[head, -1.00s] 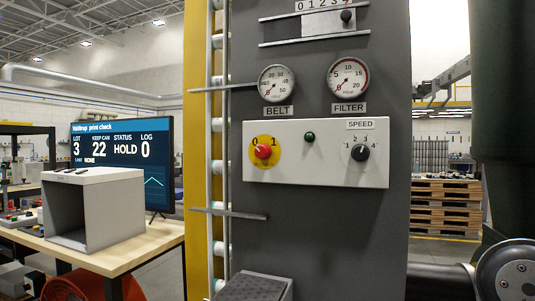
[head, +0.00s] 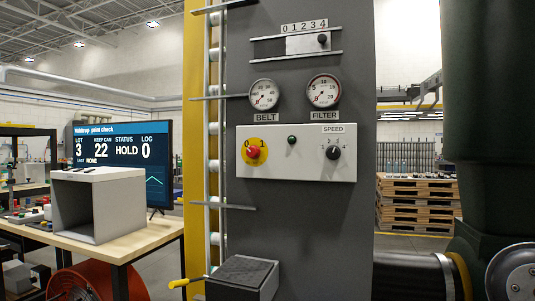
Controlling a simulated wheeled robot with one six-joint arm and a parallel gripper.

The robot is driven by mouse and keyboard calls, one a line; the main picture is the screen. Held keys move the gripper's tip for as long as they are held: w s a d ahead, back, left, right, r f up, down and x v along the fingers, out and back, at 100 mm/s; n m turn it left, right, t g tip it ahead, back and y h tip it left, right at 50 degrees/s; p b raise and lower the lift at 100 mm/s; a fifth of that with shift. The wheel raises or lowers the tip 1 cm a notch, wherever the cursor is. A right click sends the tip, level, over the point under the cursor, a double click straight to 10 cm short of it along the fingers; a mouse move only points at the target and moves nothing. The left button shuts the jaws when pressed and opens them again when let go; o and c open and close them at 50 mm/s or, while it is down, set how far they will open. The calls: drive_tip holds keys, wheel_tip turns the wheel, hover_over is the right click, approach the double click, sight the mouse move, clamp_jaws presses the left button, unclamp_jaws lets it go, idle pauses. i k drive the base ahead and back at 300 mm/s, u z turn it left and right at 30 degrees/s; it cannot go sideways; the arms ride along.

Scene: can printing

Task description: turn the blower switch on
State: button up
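A red rotary switch (head: 253,152) on a yellow disc marked 0 and 1 sits at the left of a white control panel (head: 270,172) on a dark grey machine. No readable label names it as the blower switch. The way its knob points is too small to tell surely. A green lamp (head: 292,140) beside it looks dark. A black SPEED knob (head: 334,152) is at the panel's right. My gripper is not in view.
BELT (head: 263,94) and FILTER (head: 324,90) gauges sit above the panel, below a slider (head: 322,40). A grey box (head: 243,275) projects below, near a yellow handle (head: 179,283). A black pipe (head: 412,275) leaves the machine's lower right. A table (head: 150,236) stands left.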

sight(253, 152)
drive_tip(key=u, duration=0.1)
drive_tip(key=i, duration=0.95)
drive_tip(key=u, duration=0.5)
